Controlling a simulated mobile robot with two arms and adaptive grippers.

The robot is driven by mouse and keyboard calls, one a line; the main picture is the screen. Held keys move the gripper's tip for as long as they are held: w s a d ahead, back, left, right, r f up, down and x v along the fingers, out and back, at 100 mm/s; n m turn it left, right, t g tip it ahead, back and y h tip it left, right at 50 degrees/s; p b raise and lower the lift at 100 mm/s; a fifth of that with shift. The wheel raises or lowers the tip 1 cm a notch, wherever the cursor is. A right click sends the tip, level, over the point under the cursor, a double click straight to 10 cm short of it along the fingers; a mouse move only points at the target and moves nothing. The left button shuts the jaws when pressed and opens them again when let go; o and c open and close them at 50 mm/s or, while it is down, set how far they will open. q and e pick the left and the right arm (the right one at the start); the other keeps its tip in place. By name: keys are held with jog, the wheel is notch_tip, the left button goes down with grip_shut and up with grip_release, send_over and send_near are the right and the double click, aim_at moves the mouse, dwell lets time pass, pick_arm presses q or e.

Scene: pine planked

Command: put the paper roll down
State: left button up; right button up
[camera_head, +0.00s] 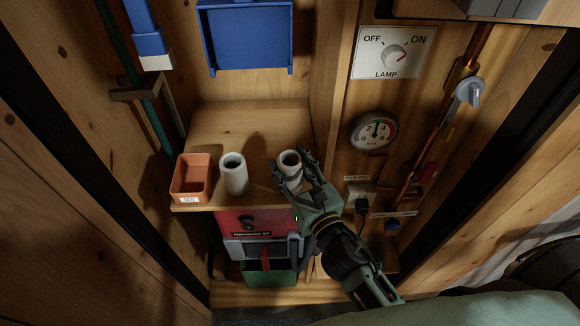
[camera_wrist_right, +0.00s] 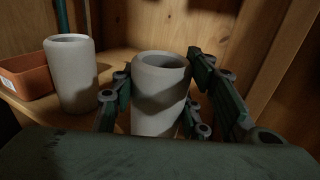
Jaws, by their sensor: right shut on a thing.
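A white paper roll (camera_head: 289,161) stands upright between the fingers of my right gripper (camera_head: 296,178), at the right front of a wooden shelf (camera_head: 225,124). The right gripper is shut on this roll, which also shows in the right wrist view (camera_wrist_right: 158,98) with a finger on each side. Its lower end is hidden by the gripper, so I cannot tell whether it touches the shelf. A second white roll (camera_head: 234,174) stands upright on the shelf to its left, apart from it. My left gripper is not in view.
An orange box (camera_head: 193,178) stands at the shelf's left front. Below the shelf are a red box (camera_head: 256,221) and a green bin (camera_head: 269,277). A blue tray (camera_head: 250,40) hangs above. A gauge (camera_head: 374,132) and copper pipe are on the right. The shelf behind the rolls is clear.

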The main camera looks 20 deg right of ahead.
jog(key=shift+f, duration=0.15)
jog(key=o, duration=1.2)
jog(key=shift+r, duration=0.25)
jog(key=shift+s+d+b, duration=0.25)
jog(key=shift+s+b, duration=0.6)
jog(key=shift+s, duration=1.15)
jog(key=shift+s+d+b, duration=0.2)
jog(key=shift+s+b, duration=0.6)
jog(key=shift+s, duration=1.15)
jog(key=shift+s+d+b, duration=0.25)
jog(key=shift+s+b, duration=0.6)
jog(key=shift+s, duration=1.15)
